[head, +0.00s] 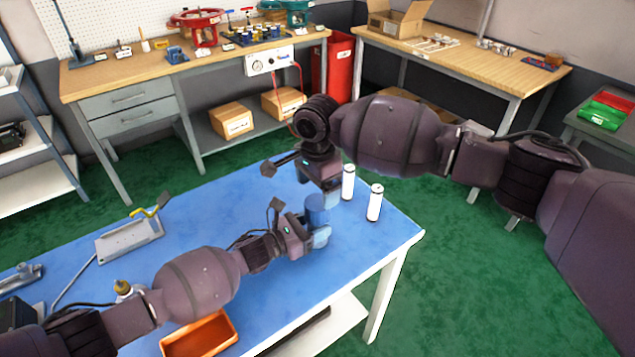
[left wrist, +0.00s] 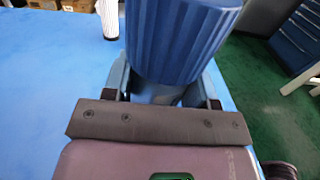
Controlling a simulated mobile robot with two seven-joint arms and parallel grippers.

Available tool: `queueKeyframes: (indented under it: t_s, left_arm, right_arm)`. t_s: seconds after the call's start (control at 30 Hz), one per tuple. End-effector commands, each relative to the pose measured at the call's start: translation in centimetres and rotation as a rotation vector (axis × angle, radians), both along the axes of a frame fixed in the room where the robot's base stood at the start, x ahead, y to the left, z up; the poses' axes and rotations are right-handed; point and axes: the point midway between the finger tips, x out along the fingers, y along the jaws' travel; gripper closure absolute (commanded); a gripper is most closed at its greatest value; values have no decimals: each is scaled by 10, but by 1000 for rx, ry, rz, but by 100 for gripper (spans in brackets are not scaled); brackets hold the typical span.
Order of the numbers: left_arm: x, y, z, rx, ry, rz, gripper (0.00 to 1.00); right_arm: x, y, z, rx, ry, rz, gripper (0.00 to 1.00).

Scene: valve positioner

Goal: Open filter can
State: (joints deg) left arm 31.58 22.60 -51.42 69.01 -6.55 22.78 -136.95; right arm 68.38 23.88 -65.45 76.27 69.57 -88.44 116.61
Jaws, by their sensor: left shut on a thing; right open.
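The filter can (head: 317,207) is blue and stands upright near the right part of the blue-topped workbench. In the left wrist view its ribbed blue upper part (left wrist: 178,38) fills the top middle. My left gripper (head: 318,238) is shut on the can low down, its light blue fingers on either side. My right gripper (head: 318,184) is open just above and behind the can, pointing down; whether it touches the can's top is hard to tell. Two white cylinders with dark ends, one nearer (head: 375,203) and one farther (head: 348,182), stand to the right of the can.
An orange tray (head: 230,343) lies at the bench's front edge. A grey plate with a yellow-handled clamp (head: 128,238) and a small brass part (head: 122,287) are to the left. My left arm crosses the front of the bench. The bench (head: 385,225) ends right of the cylinders.

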Motion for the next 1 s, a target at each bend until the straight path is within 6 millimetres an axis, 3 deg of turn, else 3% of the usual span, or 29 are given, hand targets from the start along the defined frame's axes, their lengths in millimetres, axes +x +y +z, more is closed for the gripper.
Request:
queueKeyframes:
  t_s: [0.5,0.93,1.0]
  left_arm:
    - [0,0,0,0,0,0,100]
    - [0,0,0,0,0,0,100]
    - [0,0,0,0,0,0,100]
  right_arm:
    - [0,0,-64,-1,1,3,14]
    - [0,0,-72,0,0,4,14]
    - [0,0,-72,0,0,4,25]
